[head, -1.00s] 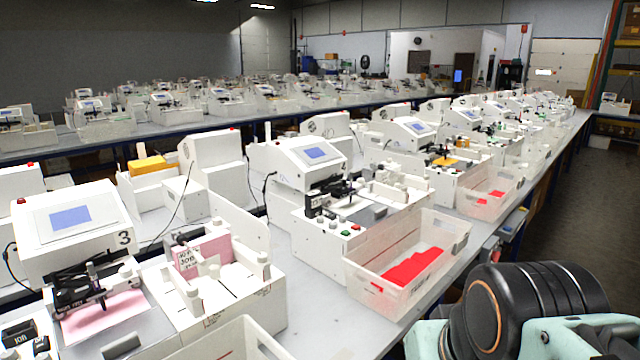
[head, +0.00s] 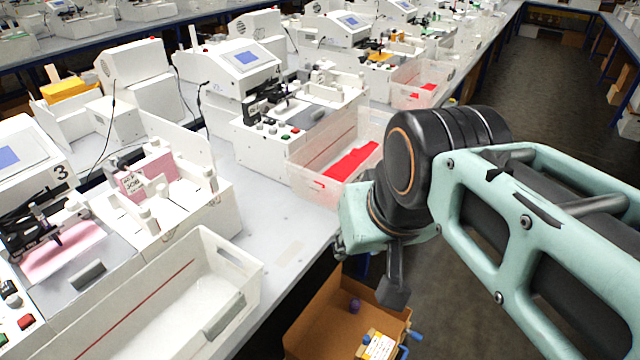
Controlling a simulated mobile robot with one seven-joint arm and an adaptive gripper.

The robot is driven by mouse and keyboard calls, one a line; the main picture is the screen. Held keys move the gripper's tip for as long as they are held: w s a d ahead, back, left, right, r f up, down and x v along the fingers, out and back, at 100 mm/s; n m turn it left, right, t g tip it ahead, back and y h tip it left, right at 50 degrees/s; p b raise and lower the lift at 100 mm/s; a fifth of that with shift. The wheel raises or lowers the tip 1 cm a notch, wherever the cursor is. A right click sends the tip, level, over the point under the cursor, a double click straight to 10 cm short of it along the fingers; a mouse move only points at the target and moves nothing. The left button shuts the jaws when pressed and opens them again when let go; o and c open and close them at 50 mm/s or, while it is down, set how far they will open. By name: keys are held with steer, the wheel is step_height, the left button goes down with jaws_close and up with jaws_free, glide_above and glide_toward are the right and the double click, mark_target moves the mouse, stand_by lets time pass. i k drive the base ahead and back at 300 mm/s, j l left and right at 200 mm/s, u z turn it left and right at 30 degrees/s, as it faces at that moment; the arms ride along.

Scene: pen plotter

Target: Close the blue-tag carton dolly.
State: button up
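A brown carton (head: 310,335) stands low beside the workbench, at the bottom of the head view. It is open at the top, and its inside shows. My arm hangs over the carton's far side. Its dark lower end (head: 393,288) points down there; no separate fingers can be made out, and I see nothing held.
The grey workbench (head: 290,235) runs along the left with white plotters. An empty white bin (head: 170,300) and a clear bin with red sheets (head: 345,165) sit near its edge. The aisle floor (head: 540,90) beyond my arm is clear.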

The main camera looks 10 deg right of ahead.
mark_target(326, 329)
steer(key=k+j, duration=0.2)
steer(key=k, duration=0.2)
steer(key=k+j, duration=0.25)
steer(key=k, duration=0.2)
steer(key=k+j, duration=0.2)
steer(key=k, duration=0.2)
